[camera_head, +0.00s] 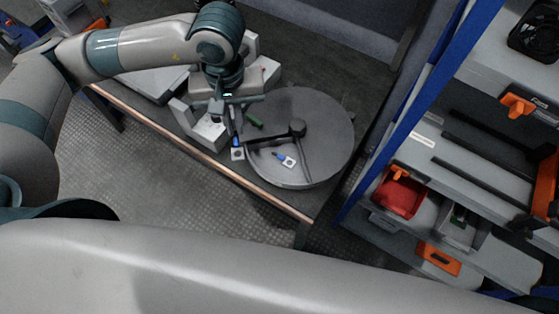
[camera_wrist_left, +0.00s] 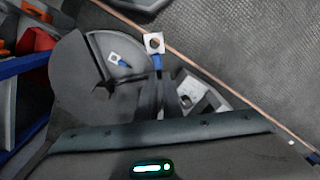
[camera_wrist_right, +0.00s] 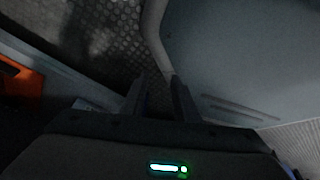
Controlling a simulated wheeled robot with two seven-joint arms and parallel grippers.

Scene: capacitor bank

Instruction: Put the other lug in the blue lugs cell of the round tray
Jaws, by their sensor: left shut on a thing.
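The round grey tray (camera_head: 325,115) lies on the bench, with dark dividers meeting at a hub. One lug (camera_head: 287,160), with a blue sleeve and a pale holed plate, lies in its front cell; it also shows in the left wrist view (camera_wrist_left: 117,59). My left gripper (camera_head: 233,128) is shut on the other lug (camera_head: 237,153), by its blue end. This lug hangs at the tray's left rim, pale plate outward (camera_wrist_left: 153,43). Its height above the bench is unclear. My right gripper (camera_wrist_right: 160,92) is open and empty, away from the tray; the head view does not show its fingers.
A green part (camera_head: 253,120) lies in the tray's left portion. A light grey fixture (camera_head: 209,132) stands left of the tray, close to my left gripper. A shelf rack with blue posts (camera_head: 405,112) and a red bin (camera_head: 399,195) stands to the right. The bench's front edge (camera_head: 262,187) is near.

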